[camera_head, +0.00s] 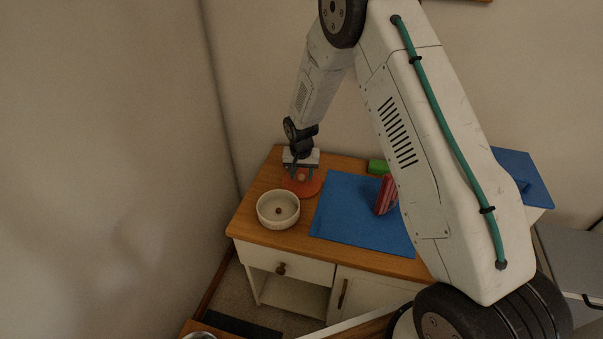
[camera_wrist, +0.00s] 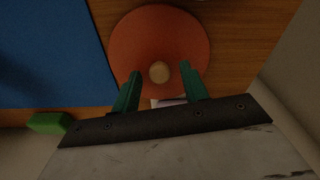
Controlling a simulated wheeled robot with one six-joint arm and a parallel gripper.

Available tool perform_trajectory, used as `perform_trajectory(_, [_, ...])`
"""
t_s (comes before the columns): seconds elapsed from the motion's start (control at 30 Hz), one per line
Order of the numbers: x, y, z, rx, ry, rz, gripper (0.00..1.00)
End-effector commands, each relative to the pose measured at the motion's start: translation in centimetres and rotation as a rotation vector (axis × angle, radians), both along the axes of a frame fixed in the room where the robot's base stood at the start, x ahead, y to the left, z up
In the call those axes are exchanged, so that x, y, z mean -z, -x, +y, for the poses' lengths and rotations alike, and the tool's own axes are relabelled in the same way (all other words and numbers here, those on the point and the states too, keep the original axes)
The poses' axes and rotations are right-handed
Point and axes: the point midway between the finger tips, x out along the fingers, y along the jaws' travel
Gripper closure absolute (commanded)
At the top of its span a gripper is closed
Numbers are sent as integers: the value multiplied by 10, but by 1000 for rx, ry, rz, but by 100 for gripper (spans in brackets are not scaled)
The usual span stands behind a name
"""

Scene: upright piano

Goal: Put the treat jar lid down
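The treat jar lid looks like an orange disc (camera_head: 313,187) with a pale round knob. In the head view it is at the back left of the wooden cabinet top and appears to lie flat on it. In the wrist view the orange lid (camera_wrist: 160,35) fills the top middle, with wood around it. My gripper (camera_head: 300,174) is over the lid. Its two green fingers (camera_wrist: 160,72) stand apart on either side of the knob, with a visible gap on both sides. I cannot make out the jar itself.
A cream bowl (camera_head: 264,213) with a small brown piece in it stands just in front of the lid. A blue mat (camera_head: 341,215) lies to the right, with a red striped object (camera_head: 384,195) on it. A green block (camera_head: 377,166) is behind. The wall is close at left.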

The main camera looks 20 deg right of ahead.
Motion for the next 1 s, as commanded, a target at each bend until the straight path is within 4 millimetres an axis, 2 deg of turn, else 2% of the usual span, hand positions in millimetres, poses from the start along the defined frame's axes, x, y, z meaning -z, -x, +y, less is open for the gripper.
perform_trajectory(0.27, [-7, 0, 0, 0, 0, -1, 56])
perform_trajectory(0.37, [-22, 1, 0, 0, 0, -2, 56])
perform_trajectory(0.73, [-101, 10, 4, 0, -1, -4, 56])
perform_trajectory(0.9, [-123, 12, 5, 0, 0, -1, 56])
perform_trajectory(1.0, [-128, 13, 5, 0, 0, 0, 56])
